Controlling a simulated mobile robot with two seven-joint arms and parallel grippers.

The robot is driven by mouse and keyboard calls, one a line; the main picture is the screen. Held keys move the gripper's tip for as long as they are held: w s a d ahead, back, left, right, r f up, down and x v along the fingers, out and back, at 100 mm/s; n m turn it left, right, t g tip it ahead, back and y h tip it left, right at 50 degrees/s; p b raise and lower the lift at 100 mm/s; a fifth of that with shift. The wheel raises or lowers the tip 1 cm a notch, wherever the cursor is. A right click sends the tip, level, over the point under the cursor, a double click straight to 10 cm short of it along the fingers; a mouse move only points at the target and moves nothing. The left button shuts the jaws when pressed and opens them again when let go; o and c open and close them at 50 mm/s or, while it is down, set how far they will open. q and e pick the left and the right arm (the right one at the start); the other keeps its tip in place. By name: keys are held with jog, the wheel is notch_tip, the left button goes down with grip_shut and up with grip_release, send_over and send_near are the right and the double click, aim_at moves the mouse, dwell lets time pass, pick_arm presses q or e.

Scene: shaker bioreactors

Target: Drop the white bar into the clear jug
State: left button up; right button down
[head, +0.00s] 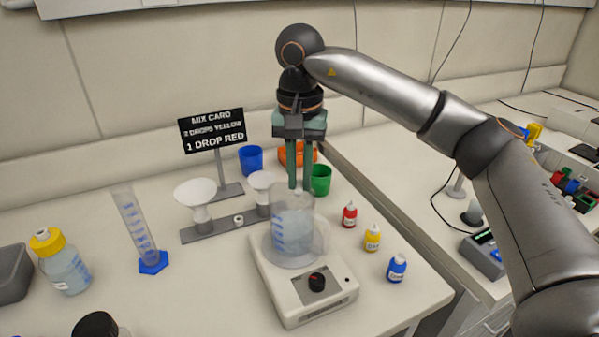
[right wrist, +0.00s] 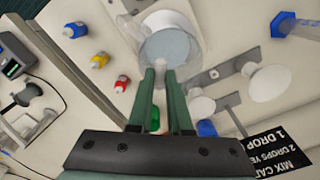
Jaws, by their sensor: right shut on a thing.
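The clear jug (head: 292,230) with blue markings stands on the white stirrer plate (head: 300,290). It also shows in the wrist view (right wrist: 172,44), with clear bluish contents. My right gripper (head: 299,186) points down with its green fingertips at the jug's mouth. In the wrist view the fingertips (right wrist: 163,72) are close together over the jug's near rim. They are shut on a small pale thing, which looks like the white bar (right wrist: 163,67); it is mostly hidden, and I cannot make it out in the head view. My left gripper is out of view.
Red (head: 349,215), yellow (head: 372,238) and blue (head: 396,268) dropper bottles stand right of the plate. A green cup (head: 320,180) is close behind the jug. A balance (head: 205,231), a measuring cylinder (head: 138,230) and a yellow-capped bottle (head: 63,265) are left.

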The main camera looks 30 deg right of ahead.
aim_at(300, 184)
jog(key=c, duration=0.8)
grip_release()
jog(key=shift+o, duration=0.2)
notch_tip(300, 184, up, 13)
jog(key=p, duration=0.3)
jog(key=shift+f, duration=0.2)
